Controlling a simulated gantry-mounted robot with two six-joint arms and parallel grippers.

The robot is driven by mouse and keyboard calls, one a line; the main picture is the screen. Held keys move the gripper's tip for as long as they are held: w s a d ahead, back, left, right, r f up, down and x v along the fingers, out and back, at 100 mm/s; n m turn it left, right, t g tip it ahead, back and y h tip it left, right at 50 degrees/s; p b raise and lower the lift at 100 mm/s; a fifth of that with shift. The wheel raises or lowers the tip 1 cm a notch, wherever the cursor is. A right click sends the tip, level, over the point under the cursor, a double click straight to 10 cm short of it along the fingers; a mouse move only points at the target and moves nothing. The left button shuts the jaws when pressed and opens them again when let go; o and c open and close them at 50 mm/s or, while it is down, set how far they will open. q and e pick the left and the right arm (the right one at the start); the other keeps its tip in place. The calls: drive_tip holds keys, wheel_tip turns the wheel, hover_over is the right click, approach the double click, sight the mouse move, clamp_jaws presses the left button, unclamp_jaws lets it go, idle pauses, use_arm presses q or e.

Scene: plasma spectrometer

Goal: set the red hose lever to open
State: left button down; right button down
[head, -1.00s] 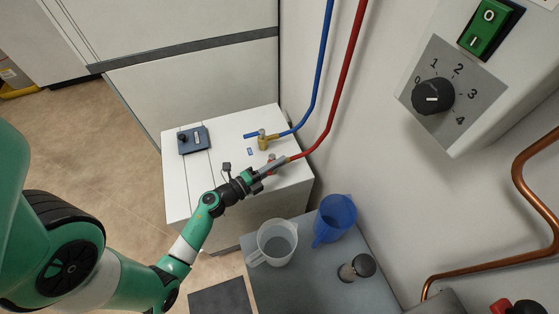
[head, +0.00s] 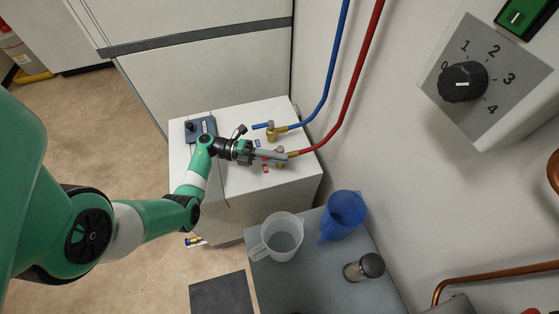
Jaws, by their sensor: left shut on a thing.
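The red hose (head: 345,105) runs down the wall to a valve (head: 281,152) on top of the white cabinet (head: 245,181). My left gripper (head: 278,156) lies over this valve and is shut on the red hose lever, which its fingers mostly hide. A small red label (head: 265,169) shows just in front of the gripper. How far the lever is turned cannot be told. My right gripper is not in view.
The blue hose (head: 325,88) ends at a brass valve (head: 272,135) with a blue lever (head: 262,125), close behind my gripper. A blue-grey device (head: 201,129) sits at the cabinet's left.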

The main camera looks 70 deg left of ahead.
use_arm(q)
drive_tip(key=shift+f+g+h, duration=0.1)
drive_tip(key=shift+g+h, duration=0.2)
drive_tip(key=shift+h, duration=0.1)
drive_tip(key=c, duration=0.9)
unclamp_jaws()
drive_tip(key=shift+m, duration=0.3)
drive_tip(key=v, duration=0.8)
drive_tip(key=shift+s+a, duration=0.2)
drive_tip(key=shift+s, duration=0.1)
drive_tip(key=shift+s+a+r+p, duration=0.35)
drive_tip(key=shift+s+p, duration=0.1)
drive_tip(key=shift+p, duration=0.15)
drive_tip(key=shift+s+a+f+p, duration=0.2)
drive_tip(key=shift+s+a+p, duration=0.15)
drive_tip(key=shift+s+p, duration=0.35)
drive_tip(key=shift+s+f, duration=0.15)
